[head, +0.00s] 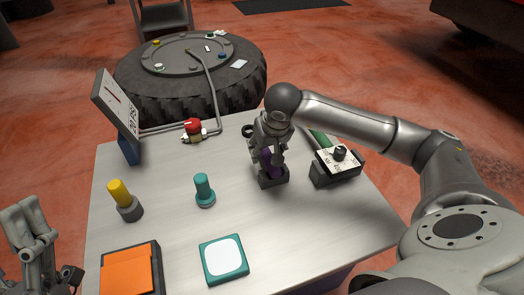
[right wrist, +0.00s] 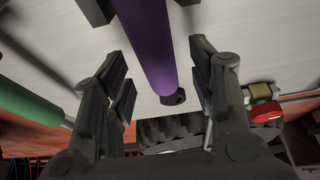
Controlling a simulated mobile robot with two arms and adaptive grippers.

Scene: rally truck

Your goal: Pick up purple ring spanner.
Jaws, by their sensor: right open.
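The purple ring spanner (head: 270,160) stands upright in a small dark holder (head: 273,178) toward the right of the table, partly hidden by my right gripper. My right gripper (head: 271,156) is right over it. In the right wrist view the purple shaft (right wrist: 150,48) passes between the spread fingers (right wrist: 160,70), with a gap on both sides. Its dark end shows near the palm. My left gripper (head: 32,232) hangs off the table's left edge, away from the spanner; its jaw opening is unclear.
A black box with a white top (head: 342,160) stands close right of the holder. A teal peg (head: 204,190), yellow-topped peg (head: 122,200), orange tray (head: 128,272) and teal-white block (head: 223,258) are nearer. A red-knobbed valve (head: 193,127) and tyre (head: 190,85) are behind.

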